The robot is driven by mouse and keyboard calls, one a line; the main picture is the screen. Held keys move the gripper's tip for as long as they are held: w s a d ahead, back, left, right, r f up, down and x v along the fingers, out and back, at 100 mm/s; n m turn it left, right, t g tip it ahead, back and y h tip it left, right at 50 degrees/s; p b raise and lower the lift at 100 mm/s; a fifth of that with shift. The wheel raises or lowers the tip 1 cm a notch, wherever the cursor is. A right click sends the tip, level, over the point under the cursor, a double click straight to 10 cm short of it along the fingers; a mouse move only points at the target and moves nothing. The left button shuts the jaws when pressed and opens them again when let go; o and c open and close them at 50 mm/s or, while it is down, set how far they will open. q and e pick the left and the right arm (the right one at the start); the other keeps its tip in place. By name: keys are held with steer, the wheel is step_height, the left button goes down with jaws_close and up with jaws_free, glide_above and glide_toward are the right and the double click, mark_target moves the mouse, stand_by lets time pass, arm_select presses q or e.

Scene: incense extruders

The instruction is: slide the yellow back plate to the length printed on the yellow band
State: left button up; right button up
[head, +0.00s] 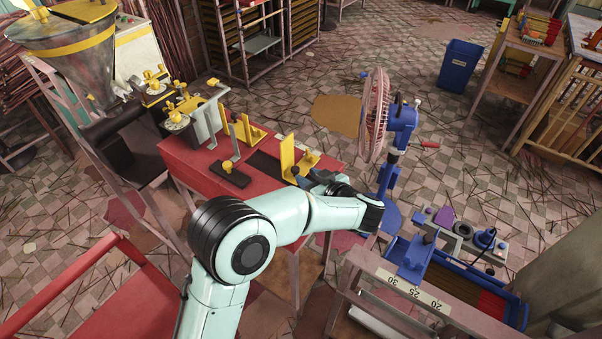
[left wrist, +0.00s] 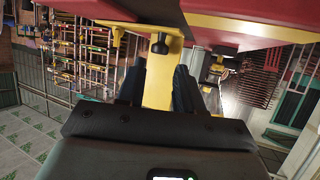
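A yellow upright plate (head: 287,158) stands at the right end of the red bench (head: 195,163); I take it for the back plate. My left gripper (head: 308,179) is low at its right side. In the left wrist view, the gripper's dark fingers (left wrist: 160,88) lie on either side of a yellow plate (left wrist: 158,75). A black knob (left wrist: 160,43) shows just beyond the fingertips. I cannot tell whether the fingers press on the plate. A yellow band (head: 75,42) runs around the metal hopper; no length is readable on it. My right gripper is not in view.
Another yellow bracket (head: 252,132) and a small black base with a yellow knob (head: 229,168) are on the bench. A pink fan (head: 374,115) stands to the right. A white scale marked 30, 25, 20 (head: 414,290) lies at the front right.

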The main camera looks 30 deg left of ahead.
mark_target(298, 171)
arm_select(q)
steer(key=x, duration=0.5)
steer(key=shift+w+a+f, duration=0.1)
steer(key=shift+f, duration=0.05)
jaws_close()
steer(key=shift+p, duration=1.1)
steer(key=shift+d, duration=0.2)
